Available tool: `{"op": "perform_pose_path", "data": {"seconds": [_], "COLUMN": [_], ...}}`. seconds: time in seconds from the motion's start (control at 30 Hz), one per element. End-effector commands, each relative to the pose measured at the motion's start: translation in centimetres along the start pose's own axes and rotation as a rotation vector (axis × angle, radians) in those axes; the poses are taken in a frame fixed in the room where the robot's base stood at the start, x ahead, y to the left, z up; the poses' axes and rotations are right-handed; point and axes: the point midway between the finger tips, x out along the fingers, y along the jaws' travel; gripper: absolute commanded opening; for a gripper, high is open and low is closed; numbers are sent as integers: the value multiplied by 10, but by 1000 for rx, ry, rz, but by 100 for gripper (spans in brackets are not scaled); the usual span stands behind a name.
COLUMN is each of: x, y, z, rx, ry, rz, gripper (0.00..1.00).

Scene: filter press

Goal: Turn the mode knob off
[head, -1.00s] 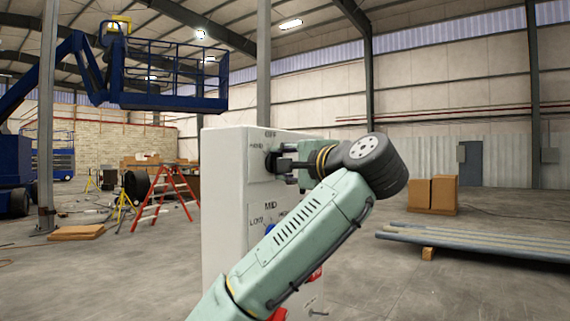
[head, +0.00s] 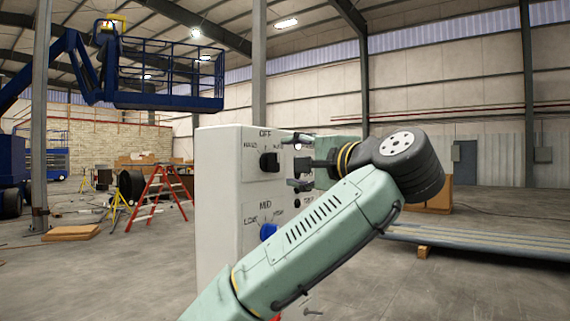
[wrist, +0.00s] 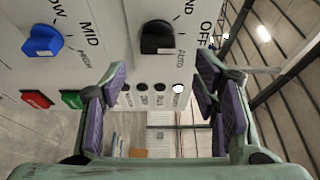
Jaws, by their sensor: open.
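The mode knob (head: 270,162) is black and sits on the upper front of a white control box (head: 222,200), with OFF above it, HAND to its left and AUTO to its right. It also shows at the top of the wrist view (wrist: 158,38); its pointing direction is hard to tell, but it seems turned toward AUTO. My gripper (head: 300,162) is just to the right of the knob in the head view, apart from it. In the wrist view my gripper (wrist: 163,98) is open and empty, its purple-padded fingers wide apart below the knob.
A blue knob (head: 268,231) marked LOW, MID and HIGH sits below the mode knob. A red button (wrist: 37,99) and a green button (wrist: 72,98) show in the wrist view. Several small dark fittings (wrist: 143,88) line the panel near the fingers.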

Motion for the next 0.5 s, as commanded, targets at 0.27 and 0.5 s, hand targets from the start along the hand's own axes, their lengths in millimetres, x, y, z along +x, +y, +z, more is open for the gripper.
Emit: {"op": "perform_pose_path", "data": {"seconds": [0.27, 0.5], "x": [-15, -17], "y": [0, 3], "z": [2, 2], "rx": [3, 3], "ry": [-8, -10], "rz": [-1, 6], "gripper": [55, 55]}}
